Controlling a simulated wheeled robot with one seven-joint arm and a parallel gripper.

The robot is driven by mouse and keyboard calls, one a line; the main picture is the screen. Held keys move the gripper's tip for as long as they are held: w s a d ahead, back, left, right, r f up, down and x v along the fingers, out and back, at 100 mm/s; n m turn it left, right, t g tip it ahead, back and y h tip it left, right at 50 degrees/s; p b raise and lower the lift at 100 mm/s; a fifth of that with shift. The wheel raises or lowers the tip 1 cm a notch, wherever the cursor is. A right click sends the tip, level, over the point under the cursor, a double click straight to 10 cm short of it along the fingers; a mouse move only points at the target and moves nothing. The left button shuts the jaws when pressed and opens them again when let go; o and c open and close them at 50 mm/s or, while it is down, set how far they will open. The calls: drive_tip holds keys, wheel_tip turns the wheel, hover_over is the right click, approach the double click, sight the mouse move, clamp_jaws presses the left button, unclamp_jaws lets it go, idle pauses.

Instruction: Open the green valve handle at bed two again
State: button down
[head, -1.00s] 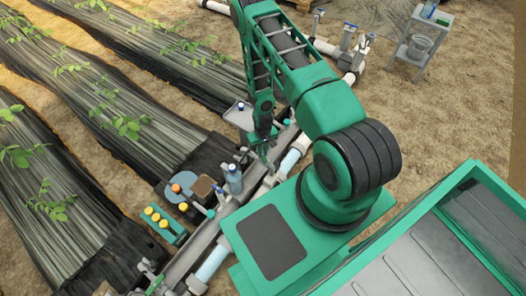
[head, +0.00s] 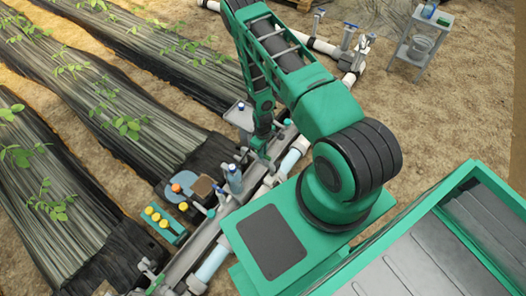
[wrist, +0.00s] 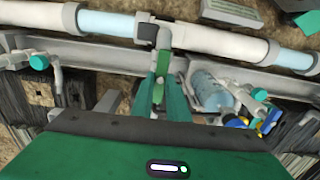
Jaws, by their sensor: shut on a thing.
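The green valve handle (wrist: 162,68) shows in the wrist view, below a white pipe tee. It points down the picture, and its lower part lies between my fingers. My gripper (wrist: 160,84) is shut on it with its two green fingers. In the head view my gripper (head: 264,156) is low beside the white and clear-blue pipe (head: 291,160). The handle cannot be made out there, hidden by the arm and fingers. The pipe also runs across the top of the wrist view (wrist: 215,41).
A grey stand (head: 240,116) is beyond my gripper. Planted beds lie left. A grey cart (head: 418,50) stands far off on bare soil.

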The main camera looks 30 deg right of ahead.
drive_tip(key=shift+w, duration=0.45)
drive_tip(key=c, duration=1.7)
unclamp_jaws()
drive_tip(key=shift+s, duration=0.25)
wheel_tip(320, 180, up, 11)
drive_tip(key=shift+f, duration=0.1)
